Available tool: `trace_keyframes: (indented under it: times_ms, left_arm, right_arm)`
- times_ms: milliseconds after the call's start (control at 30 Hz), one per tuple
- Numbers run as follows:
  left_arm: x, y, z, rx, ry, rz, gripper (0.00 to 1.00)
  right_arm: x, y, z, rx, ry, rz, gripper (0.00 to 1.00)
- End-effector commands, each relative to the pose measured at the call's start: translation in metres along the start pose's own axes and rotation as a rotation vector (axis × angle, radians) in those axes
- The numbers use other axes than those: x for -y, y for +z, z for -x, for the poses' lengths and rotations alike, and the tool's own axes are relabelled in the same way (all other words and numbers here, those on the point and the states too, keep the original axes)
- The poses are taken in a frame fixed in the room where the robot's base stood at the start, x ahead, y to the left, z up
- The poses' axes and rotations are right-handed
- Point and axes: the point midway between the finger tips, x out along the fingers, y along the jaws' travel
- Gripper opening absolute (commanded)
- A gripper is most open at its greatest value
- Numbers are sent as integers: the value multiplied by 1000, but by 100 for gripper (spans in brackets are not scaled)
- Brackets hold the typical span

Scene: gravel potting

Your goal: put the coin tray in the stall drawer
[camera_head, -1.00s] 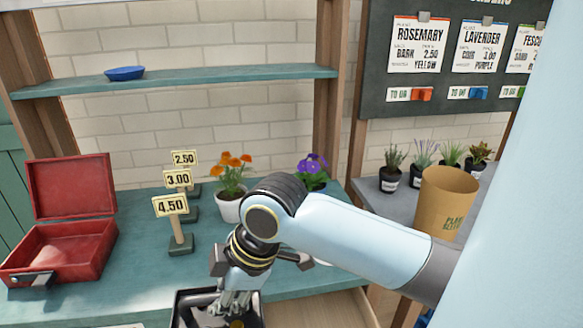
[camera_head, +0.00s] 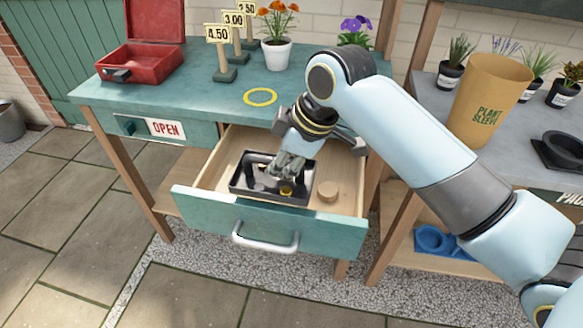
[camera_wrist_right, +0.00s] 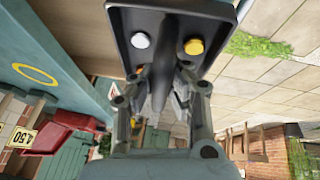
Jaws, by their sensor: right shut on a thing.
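The coin tray (camera_head: 300,192) is a black open tray; its rim also shows in the right wrist view (camera_wrist_right: 228,12), with a silver coin (camera_wrist_right: 141,40) and a yellow coin (camera_wrist_right: 193,46). My right gripper (camera_head: 288,172) is shut on the tray's middle part, from above; its fingers also show in the wrist view (camera_wrist_right: 163,92). The stall drawer (camera_head: 205,214) is pulled open, with a teal front and pale wood inside. In the head view the tray lies within the drawer's outline; I cannot tell whether it touches the bottom. My left gripper is out of view.
The counter (camera_head: 185,92) above carries a red box (camera_head: 140,65), price signs (camera_head: 219,36), flower pots and a yellow ring mark (camera_head: 260,97). A side bench with a plant-sleeve bin (camera_head: 487,105) stands at right.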

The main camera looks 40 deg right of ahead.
Motion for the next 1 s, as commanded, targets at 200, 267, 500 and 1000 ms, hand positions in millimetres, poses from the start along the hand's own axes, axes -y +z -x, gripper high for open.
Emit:
trace_keyframes:
  times_ms: [200,267,500,1000]
  left_arm:
    - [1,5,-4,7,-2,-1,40]
    - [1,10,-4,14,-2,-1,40]
    - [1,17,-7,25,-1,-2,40]
    - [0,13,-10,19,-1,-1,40]
  right_arm:
    - [-50,19,-38,3,2,-2,0]
    - [-61,24,-47,3,2,-2,0]
    - [-83,32,-65,0,0,-1,0]
    - [-76,47,-101,0,2,1,0]
